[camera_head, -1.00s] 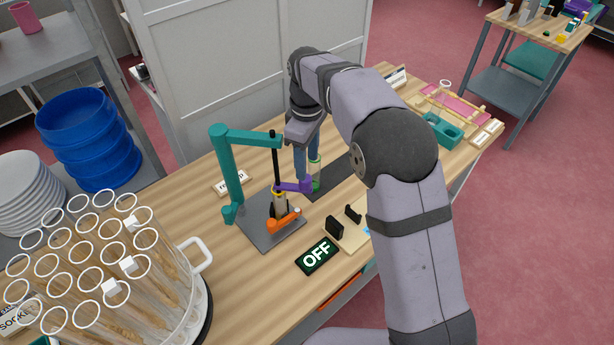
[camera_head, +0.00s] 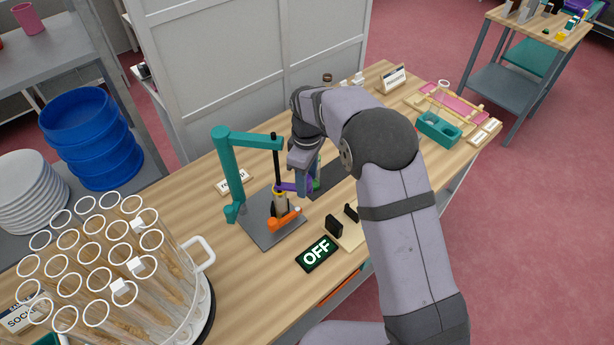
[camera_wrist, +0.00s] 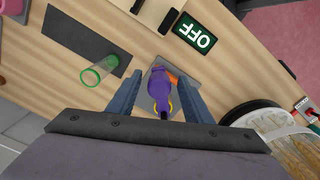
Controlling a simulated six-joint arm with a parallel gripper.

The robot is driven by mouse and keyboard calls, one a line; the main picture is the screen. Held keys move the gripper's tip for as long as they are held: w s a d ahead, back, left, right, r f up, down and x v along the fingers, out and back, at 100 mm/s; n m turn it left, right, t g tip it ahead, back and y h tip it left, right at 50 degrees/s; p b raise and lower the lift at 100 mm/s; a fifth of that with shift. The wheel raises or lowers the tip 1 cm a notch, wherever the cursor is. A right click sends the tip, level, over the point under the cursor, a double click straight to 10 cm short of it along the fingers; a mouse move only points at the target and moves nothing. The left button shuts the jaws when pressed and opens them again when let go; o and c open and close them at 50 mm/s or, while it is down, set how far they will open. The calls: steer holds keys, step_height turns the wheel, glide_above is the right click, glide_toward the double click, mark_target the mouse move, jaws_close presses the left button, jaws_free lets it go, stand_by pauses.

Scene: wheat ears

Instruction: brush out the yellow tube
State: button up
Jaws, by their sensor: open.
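A stand with a teal arm (camera_head: 248,137) holds an upright black rod (camera_head: 276,158) above a small tube with a yellow ring (camera_head: 279,196). A purple part (camera_head: 292,187) and an orange part (camera_head: 284,221) sit around the tube on a grey plate (camera_head: 262,232). My gripper (camera_head: 303,180) is beside the purple part. In the wrist view my gripper (camera_wrist: 158,84) is open, with the purple part (camera_wrist: 158,84) and the yellow ring (camera_wrist: 170,105) showing between its fingers. Whether the fingers touch anything cannot be told.
A round rack (camera_head: 205,320) of large clear tubes with wheat ears stands at the front left. A teal block (camera_head: 438,128) and a wooden frame are at the back right. Bare table lies between rack and stand.

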jaws_close()
step_height(320, 180, up, 14)
steer(key=p, duration=0.7)
steer(key=shift+w+f, duration=0.2)
steer(key=shift+a+r, duration=0.1)
steer(key=shift+c, duration=0.7)
jaws_free()
steer(key=shift+o, duration=0.7)
steer(key=shift+s, duration=0.15)
